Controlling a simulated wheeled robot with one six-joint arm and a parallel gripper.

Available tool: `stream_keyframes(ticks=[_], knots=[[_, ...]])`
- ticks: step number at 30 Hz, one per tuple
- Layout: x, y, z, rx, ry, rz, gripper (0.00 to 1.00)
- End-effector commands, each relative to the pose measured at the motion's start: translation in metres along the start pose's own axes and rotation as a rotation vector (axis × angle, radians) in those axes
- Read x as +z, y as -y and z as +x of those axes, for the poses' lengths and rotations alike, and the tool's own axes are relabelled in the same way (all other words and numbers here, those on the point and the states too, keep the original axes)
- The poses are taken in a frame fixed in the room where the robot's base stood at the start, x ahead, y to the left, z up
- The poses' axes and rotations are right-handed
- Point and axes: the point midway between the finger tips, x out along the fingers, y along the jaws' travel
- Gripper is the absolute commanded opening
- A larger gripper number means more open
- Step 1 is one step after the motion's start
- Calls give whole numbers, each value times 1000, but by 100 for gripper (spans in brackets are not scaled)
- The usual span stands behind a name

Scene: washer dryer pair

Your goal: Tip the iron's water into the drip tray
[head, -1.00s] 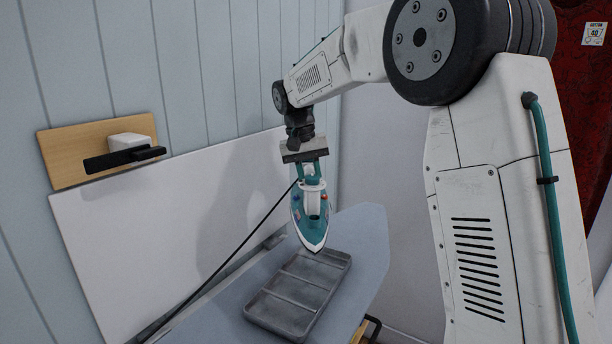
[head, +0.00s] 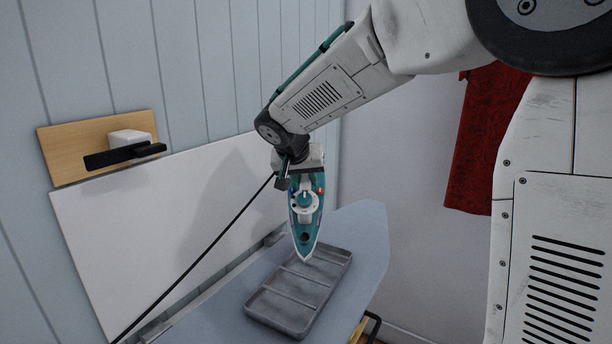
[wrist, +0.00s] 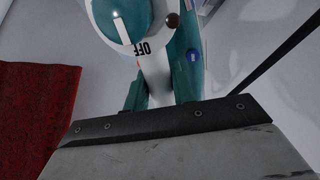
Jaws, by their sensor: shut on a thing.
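The teal and white iron (head: 305,215) hangs nose down in the head view, with its tip just above the far part of the grey drip tray (head: 262,303). I cannot tell whether the tip touches the tray. My gripper (head: 297,170) is shut on the iron at its upper end; the fingers are largely hidden there. In the wrist view the iron (wrist: 150,50) fills the upper middle, with a dial marked OFF, beyond the dark edge of my gripper (wrist: 165,121). No water is visible.
The tray lies on a blue-grey ironing board (head: 368,235). A black cord (head: 200,251) runs from the iron down to the lower left. A white panel (head: 120,235) and a wooden plate with a black bracket (head: 70,150) are on the left wall. Red cloth (head: 485,140) hangs at right.

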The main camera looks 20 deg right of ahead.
Motion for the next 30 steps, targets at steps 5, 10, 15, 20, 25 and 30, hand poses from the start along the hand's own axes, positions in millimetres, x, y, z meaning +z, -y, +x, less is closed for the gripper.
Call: stream_keyframes(ticks=[5,10,15,20,25,30], knots=[[13,-1,-10,0,-129,21,0],[25,-3,-16,0,-238,43,0],[36,-4,-23,1,-347,64,0],[48,-6,-33,-3,-460,86,0],[60,-8,-43,-3,-577,110,0],[68,-10,-52,-3,-668,130,0]])
